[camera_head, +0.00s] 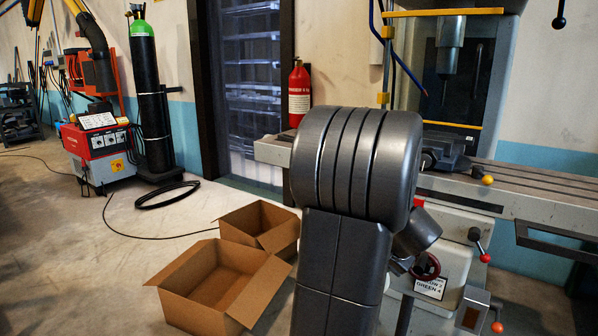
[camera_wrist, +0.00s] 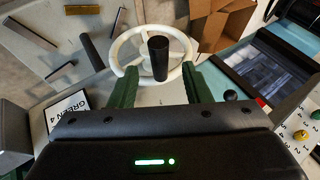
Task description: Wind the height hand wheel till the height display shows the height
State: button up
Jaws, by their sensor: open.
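In the wrist view a cream hand wheel (camera_wrist: 118,48) faces my gripper. Its black upright handle (camera_wrist: 158,58) stands between my two green fingers. My gripper (camera_wrist: 160,82) is open. Its fingers are on either side of the handle, and a gap shows around the handle, so I see no grip. I cannot tell how close the fingertips are to the rim. In the head view my arm hides this wheel. A small box with a dark brownish face (camera_head: 472,318) sits low on the machine; I cannot tell whether it is the height display, and no number is readable.
A label reading GREEN 4 (camera_head: 431,287) is on the machine, also at left in the wrist view (camera_wrist: 70,108). The milling table (camera_head: 540,200) runs rightward. Cardboard boxes (camera_head: 192,318) stand on the floor.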

jog(key=p+v, duration=0.3)
jog(key=v, duration=0.8)
jog(key=b+x, duration=0.3)
jog(key=x, duration=1.1)
jog(key=shift+w+a+f, duration=0.1)
jog(key=shift+w+a, duration=0.1)
jog(key=shift+w, duration=0.1)
jog(key=shift+a+g+h+p, duration=0.2)
jog(key=shift+g+h+p, duration=0.15)
jog(key=shift+p, duration=0.45)
jog(key=shift+w+a+g+h+p, duration=0.3)
jog(key=shift+h+p, duration=0.15)
jog(key=shift+p, duration=0.45)
